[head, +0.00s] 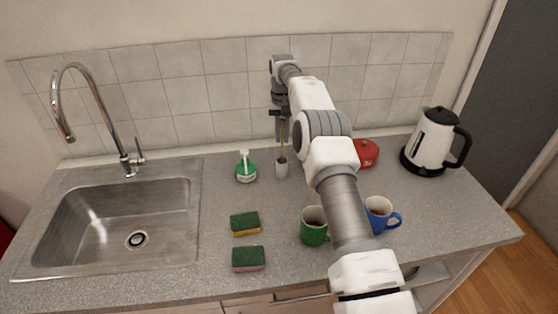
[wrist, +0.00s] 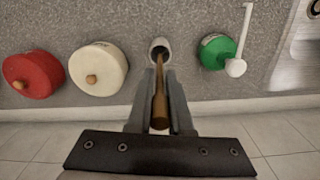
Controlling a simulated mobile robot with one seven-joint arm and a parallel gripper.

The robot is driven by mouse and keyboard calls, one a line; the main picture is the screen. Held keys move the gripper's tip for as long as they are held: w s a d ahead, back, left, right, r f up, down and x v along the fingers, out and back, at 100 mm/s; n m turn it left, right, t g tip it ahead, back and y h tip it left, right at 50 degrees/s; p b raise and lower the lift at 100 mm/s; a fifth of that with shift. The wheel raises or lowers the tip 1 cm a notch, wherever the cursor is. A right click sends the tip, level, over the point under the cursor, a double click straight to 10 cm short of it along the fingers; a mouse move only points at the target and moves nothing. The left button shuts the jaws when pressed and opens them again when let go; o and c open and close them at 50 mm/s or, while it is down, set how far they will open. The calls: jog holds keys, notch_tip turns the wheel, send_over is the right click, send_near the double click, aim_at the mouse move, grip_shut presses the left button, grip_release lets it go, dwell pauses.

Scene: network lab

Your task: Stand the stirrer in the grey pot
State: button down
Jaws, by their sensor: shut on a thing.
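The brown wooden stirrer (head: 283,138) hangs upright from my gripper (head: 281,112), which is shut on its upper part. In the wrist view the stirrer (wrist: 160,98) runs between the two fingers toward the grey pot (wrist: 160,45). The small light grey pot (head: 282,169) stands on the counter near the back wall, straight below my gripper. The stirrer's lower end meets the pot's mouth and appears to be inside it; how deep it reaches is hidden.
A green-and-white soap dispenser (head: 246,168) stands close left of the pot. A red lidded jar (head: 367,153) and a cream lidded jar (wrist: 98,70) are on the other side. Green mug (head: 314,228), blue mug (head: 379,214), two sponges (head: 245,223), kettle (head: 433,145) and sink (head: 120,225) are farther off.

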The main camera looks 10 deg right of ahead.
aim_at(282, 151)
jog(key=shift+f, duration=3.3)
jog(key=c, duration=0.8)
grip_release()
jog(key=shift+c, duration=0.2)
